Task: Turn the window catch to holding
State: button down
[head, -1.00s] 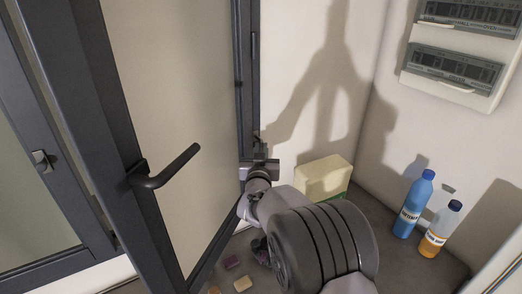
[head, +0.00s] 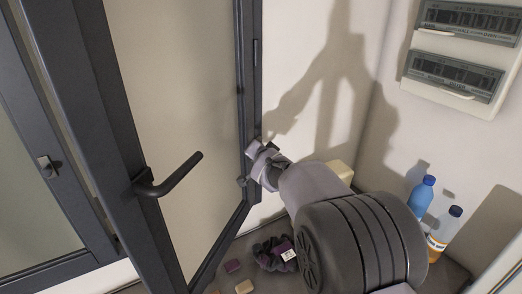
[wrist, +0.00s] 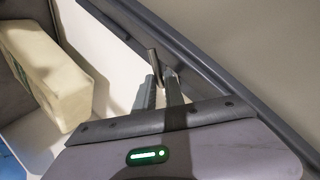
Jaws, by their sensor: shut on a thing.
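The open window sash (head: 118,120) has a dark frame and a black lever handle (head: 172,176). My gripper (head: 257,147) is at the far, hinge-side edge of the frame, tilted, with its fingers against that edge. In the wrist view my gripper (wrist: 160,83) is shut on a small metal lever, the window catch (wrist: 153,62), which stands out between the fingertips beside the dark frame. In the head view the catch is hidden by my gripper, so its exact angle is hard to tell.
A pale block (head: 342,171) stands against the wall, partly behind my arm. A blue bottle (head: 420,196) and an orange one (head: 442,232) stand on the right. A dark crumpled thing (head: 270,256) and small blocks (head: 243,286) lie below.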

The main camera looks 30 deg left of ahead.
jog(key=shift+w+d+r+m+g+y, duration=0.15)
jog(key=shift+m+g+y, duration=0.1)
jog(key=shift+m+g, duration=0.6)
jog(key=shift+r+m+g+y, duration=0.15)
jog(key=shift+m+g+y, duration=0.15)
jog(key=shift+m+g, duration=0.55)
jog(key=shift+w+d+r+m+g+y, duration=0.15)
jog(key=shift+m+g+y, duration=0.1)
jog(key=shift+m+g, duration=0.55)
jog(key=shift+a, duration=0.1)
jog(key=c, duration=1.5)
grip_release()
jog(key=shift+s, duration=0.1)
jog(key=shift+a, duration=0.1)
jog(key=b+v, duration=0.2)
jog(key=v, duration=1.5)
jog(key=shift+w+d, duration=0.3)
